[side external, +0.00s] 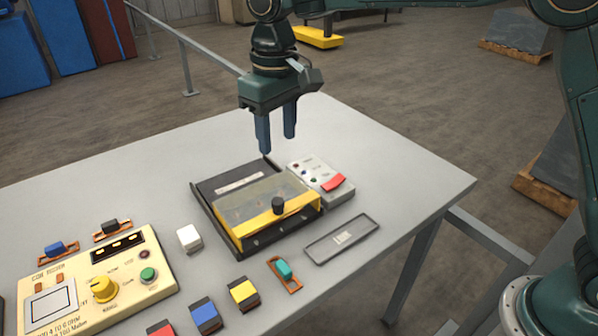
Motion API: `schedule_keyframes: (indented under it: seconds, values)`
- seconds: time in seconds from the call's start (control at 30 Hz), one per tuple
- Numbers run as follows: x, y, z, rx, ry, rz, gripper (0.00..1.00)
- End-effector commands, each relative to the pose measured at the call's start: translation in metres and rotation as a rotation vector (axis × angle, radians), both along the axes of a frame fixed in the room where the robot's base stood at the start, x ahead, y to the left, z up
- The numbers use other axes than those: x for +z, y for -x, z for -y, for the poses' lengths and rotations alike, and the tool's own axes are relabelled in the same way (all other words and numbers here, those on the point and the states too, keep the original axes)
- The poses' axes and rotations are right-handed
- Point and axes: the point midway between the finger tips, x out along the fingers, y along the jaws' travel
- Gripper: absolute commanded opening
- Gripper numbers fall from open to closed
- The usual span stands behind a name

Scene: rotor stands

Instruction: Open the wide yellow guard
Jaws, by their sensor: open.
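The wide yellow guard (283,217) is a yellow-edged cover with a clear top and a black knob (278,205) at its front. It lies flat, closed, on a dark stand (208,194) on the grey table. My gripper (278,143) points down above the stand's back edge, with its two blue-grey fingers apart and nothing between them. It appears clear of the guard and behind the knob. What lies under the clear top is hard to make out.
A grey box with a red switch (333,182) stands close to the stand's right. A flat grey tray (342,239) lies in front. A cream tester panel (95,285), a white block (189,238) and several coloured blocks sit left and front. The table's back right is clear.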

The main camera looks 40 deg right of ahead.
Motion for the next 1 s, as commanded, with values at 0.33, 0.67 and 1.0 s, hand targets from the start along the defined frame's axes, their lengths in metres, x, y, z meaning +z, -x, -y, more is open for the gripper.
schedule_keyframes:
  seconds: [0.33, 0.67, 1.0]
  values:
    - [-0.006, -0.003, -0.006, 0.005, 0.004, -0.008, 0.45]
    - [-0.026, -0.002, -0.005, 0.005, 0.005, -0.011, 0.45]
    - [-0.075, -0.002, -0.005, 0.005, 0.006, -0.012, 0.45]
